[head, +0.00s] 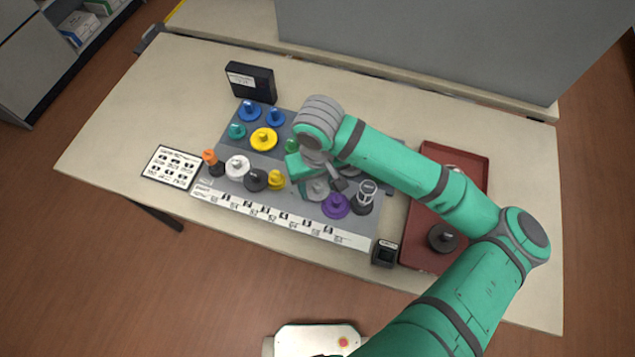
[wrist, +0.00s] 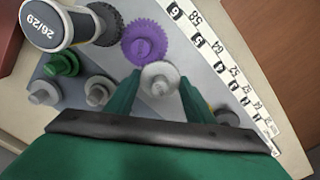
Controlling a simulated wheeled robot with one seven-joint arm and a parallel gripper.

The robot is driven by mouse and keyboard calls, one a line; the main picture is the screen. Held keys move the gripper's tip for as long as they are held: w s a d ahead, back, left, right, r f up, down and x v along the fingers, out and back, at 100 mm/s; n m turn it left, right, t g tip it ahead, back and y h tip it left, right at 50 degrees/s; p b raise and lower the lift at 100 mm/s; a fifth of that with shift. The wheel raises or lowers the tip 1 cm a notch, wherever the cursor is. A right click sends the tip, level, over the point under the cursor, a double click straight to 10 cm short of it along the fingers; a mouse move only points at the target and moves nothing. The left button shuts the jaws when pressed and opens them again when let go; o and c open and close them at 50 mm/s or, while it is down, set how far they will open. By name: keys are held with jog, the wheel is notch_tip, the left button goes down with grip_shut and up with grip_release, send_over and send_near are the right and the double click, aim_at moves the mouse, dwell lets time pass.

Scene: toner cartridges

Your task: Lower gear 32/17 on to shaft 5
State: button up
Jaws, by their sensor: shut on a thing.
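My gripper (head: 316,187) is over the front row of the grey gear board (head: 262,209). In the wrist view its two fingers (wrist: 160,92) stand on either side of a light grey gear (wrist: 160,78) with a raised hub. The grey gear also shows in the head view (head: 318,190), partly hidden by my gripper. Its label cannot be read. It is close beside the purple gear (wrist: 143,42). The label strip (wrist: 197,40) shows a 5 near this place. Shaft 5 is hidden, and I cannot tell how high the gear is above the board.
A dark gear with a white cap marked 26/29 (wrist: 45,25) stands beyond the purple gear. A yellow gear (head: 276,180) is left of my gripper. Blue, teal and yellow gears stand behind. A red tray (head: 420,254) holds a dark gear (head: 443,238).

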aim_at(318, 184)
dwell(0.4)
jog(key=o, duration=1.1)
notch_tip(318, 184, up, 11)
jog(key=shift+f, duration=0.15)
